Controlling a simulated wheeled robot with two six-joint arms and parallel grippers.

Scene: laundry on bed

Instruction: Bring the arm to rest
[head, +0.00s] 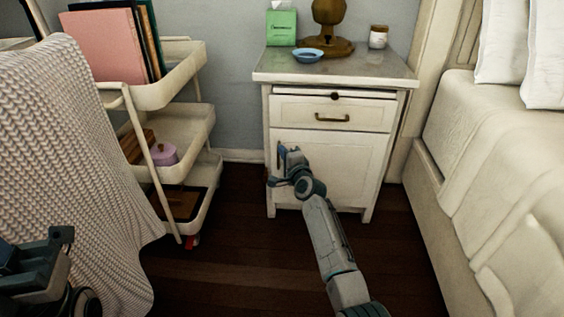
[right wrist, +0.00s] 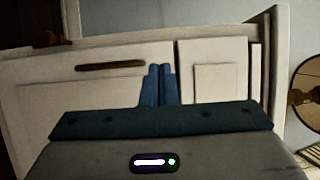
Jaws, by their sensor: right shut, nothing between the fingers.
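My right arm reaches up from the bottom of the head view. Its gripper (head: 282,153) is in front of the lower left door of the white nightstand (head: 345,165). In the right wrist view the two blue fingers (right wrist: 159,85) stand side by side, shut with nothing between them. The nightstand front (right wrist: 125,55) fills much of that view, tilted; whether the fingers touch it I cannot tell. My left gripper (head: 45,262) shows only in part at the lower left edge of the head view, by the knitted blanket; its fingers are not clear.
A white three-tier cart (head: 170,130) with folders stands left of the nightstand. A knitted blanket (head: 65,140) hangs at far left. The bed (head: 490,180) is at right. A blue dish (head: 307,55), green box (head: 281,24) and jar (head: 378,37) sit on top. Dark floor (head: 225,260) is clear between.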

